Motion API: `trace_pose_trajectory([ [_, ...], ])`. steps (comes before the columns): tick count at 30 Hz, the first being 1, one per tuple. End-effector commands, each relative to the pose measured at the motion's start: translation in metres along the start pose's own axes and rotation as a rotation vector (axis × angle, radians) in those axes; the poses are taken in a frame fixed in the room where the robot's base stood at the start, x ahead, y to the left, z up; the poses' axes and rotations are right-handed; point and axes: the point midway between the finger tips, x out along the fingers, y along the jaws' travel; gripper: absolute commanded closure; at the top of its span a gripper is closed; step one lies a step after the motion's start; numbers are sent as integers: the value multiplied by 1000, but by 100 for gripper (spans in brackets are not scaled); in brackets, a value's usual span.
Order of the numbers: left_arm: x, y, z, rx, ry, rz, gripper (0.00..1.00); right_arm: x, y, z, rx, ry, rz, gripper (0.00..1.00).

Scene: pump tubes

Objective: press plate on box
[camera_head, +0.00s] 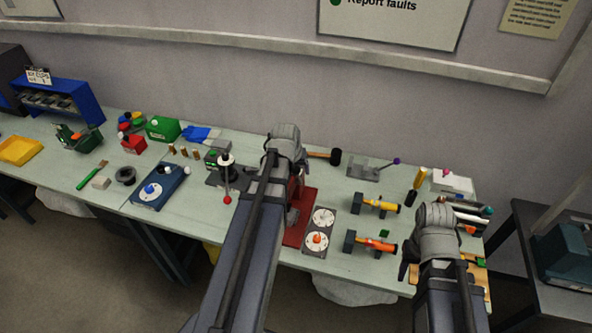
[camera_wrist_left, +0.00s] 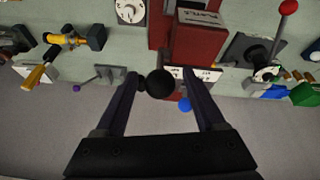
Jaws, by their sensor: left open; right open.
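A red box-like body (camera_wrist_left: 200,40) with a dark lettered label on top stands near the middle of the bench. Its red base (camera_head: 300,230) shows beside my left arm in the head view. A small white lettered plate (camera_wrist_left: 206,74) shows past it in the left wrist view; whether it touches the red body I cannot tell. My left gripper (camera_wrist_left: 160,76) is open over the bench's back edge. A black round knob or head (camera_wrist_left: 160,84) appears between its fingers, not visibly gripped. My right gripper (camera_head: 437,225) is above the right end, its fingertips hidden.
A dial panel (camera_head: 323,217) and orange (camera_head: 372,245) and yellow (camera_head: 377,205) tools lie right of the red base. A black press with a red-ball lever (camera_head: 227,198) stands left. A mallet (camera_head: 336,157) and purple-knobbed lever (camera_head: 396,161) are at the back.

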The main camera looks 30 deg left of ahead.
Motion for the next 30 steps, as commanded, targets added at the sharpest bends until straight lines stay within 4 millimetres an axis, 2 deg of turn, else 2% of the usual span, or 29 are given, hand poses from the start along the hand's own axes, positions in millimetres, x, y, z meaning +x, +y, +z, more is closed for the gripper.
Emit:
trace_pose_trajectory([
  [1, 13, 0, 1, 0, 0, 0, 29, 12, -1, -1, 0, 0, 0, 50],
  [9, 48, 0, 1, 1, 0, 0, 29, 45, -4, -3, 4, 2, 0, 50],
  [13, 56, 0, 1, 0, 0, 0, 29, 51, -5, -4, 5, 2, 0, 50],
  [21, 55, 0, 0, 0, 0, 0, 29, 50, -5, -4, 5, 2, 0, 50],
  [23, 55, 0, 0, 0, 0, 0, 33, 50, -5, -4, 5, 2, 0, 50],
  [30, 55, 0, 0, 0, 0, 0, 60, 51, -5, -4, 5, 2, 0, 50],
])
